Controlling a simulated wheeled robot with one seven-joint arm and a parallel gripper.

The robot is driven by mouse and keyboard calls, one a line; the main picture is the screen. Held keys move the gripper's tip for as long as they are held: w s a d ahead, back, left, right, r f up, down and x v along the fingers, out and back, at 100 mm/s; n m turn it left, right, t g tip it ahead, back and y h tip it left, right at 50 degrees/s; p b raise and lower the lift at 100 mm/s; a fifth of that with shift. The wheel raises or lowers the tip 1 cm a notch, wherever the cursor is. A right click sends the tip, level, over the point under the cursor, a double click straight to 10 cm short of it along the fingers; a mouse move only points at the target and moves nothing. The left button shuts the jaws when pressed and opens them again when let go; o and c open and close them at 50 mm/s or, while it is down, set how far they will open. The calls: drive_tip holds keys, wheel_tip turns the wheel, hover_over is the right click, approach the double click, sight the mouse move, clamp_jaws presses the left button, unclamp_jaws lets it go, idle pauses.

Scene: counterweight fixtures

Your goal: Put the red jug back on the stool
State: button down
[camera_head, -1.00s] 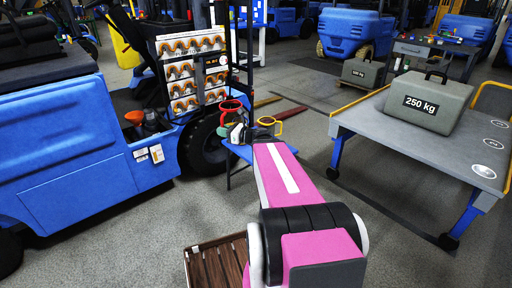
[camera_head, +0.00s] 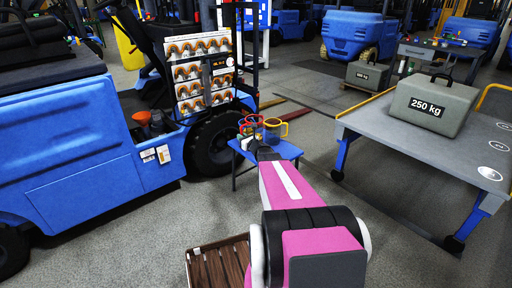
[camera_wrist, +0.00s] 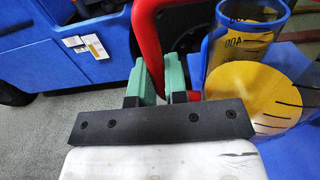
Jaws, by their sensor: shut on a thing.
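The red jug shows as a thick red handle (camera_wrist: 148,42) between the green-tipped fingers of my gripper (camera_wrist: 160,86) in the wrist view. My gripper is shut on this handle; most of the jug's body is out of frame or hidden. In the head view the red jug (camera_head: 248,124) appears above the blue stool (camera_head: 287,148), at the end of my arm. I cannot tell whether its base touches the stool. The blue stool top also shows in the wrist view (camera_wrist: 291,156).
A blue forklift (camera_head: 85,130) stands left; a table with a 250 kg weight (camera_head: 430,104) stands right.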

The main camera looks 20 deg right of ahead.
drive_tip(key=w+d+f, duration=0.1)
drive_tip(key=d, duration=0.1)
drive_tip(key=w+d+f, duration=0.1)
drive_tip(key=d+f, duration=0.1)
drive_tip(key=d, duration=0.1)
drive_tip(key=w+d+f, duration=0.1)
drive_tip(key=d+f, duration=0.1)
drive_tip(key=shift+d, duration=0.25)
drive_tip(key=shift+f, duration=1.9)
drive_tip(key=shift+f, duration=0.15)
drive_tip(key=c, duration=1.1)
unclamp_jaws()
drive_tip(key=shift+c, duration=0.2)
